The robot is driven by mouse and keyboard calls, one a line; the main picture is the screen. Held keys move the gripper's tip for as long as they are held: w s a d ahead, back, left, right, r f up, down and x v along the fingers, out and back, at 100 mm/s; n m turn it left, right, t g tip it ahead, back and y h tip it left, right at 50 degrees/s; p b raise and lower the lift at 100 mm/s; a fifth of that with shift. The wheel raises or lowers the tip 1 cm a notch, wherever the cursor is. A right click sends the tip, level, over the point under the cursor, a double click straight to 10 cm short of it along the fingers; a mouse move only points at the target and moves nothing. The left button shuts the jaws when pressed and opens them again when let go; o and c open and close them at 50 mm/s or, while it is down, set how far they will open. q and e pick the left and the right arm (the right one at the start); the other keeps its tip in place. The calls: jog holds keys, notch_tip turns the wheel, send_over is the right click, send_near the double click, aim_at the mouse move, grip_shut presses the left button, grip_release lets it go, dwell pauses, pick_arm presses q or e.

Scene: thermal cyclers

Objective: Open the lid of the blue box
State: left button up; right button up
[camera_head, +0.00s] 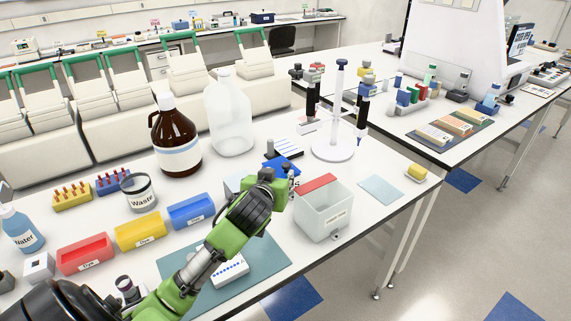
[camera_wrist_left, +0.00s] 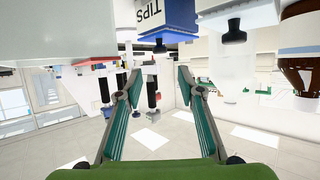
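The blue box (camera_head: 283,164) is partly hidden behind my left arm in the head view; a blue surface shows just beyond the wrist. In the left wrist view, which looks upside down, a blue and white box marked TIPS (camera_wrist_left: 151,13) shows at the top edge, cut off by the frame. I cannot tell for sure how its lid stands. My left gripper (camera_wrist_left: 158,75) has its two green-padded fingers apart with nothing between them. In the head view the left gripper (camera_head: 290,178) is beside the box, its fingertips mostly hidden. My right gripper is not in view.
A clear bin (camera_head: 323,216) with a red strip stands right of my wrist. A pipette stand (camera_head: 334,146), clear jug (camera_head: 230,120) and brown bottle (camera_head: 176,142) stand behind. Red (camera_head: 84,254), yellow (camera_head: 140,231) and blue (camera_head: 191,212) dye trays lie left of my arm.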

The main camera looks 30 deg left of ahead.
aim_at(286, 165)
pick_arm(q)
jog(key=p+x, duration=0.1)
jog(key=x, duration=0.7)
jog(key=shift+w+a+f, duration=0.1)
jog(key=shift+w+f, duration=0.05)
jog(key=shift+w, duration=0.15)
jog(key=shift+w+a+f, duration=0.1)
jog(key=shift+w+f, duration=0.1)
jog(key=shift+w, duration=0.15)
jog(key=shift+w+a+f, duration=0.15)
jog(key=shift+w+f, duration=0.05)
jog(key=shift+w, duration=0.3)
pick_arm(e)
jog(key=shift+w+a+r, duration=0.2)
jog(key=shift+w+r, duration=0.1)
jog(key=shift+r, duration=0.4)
pick_arm(q)
grip_shut()
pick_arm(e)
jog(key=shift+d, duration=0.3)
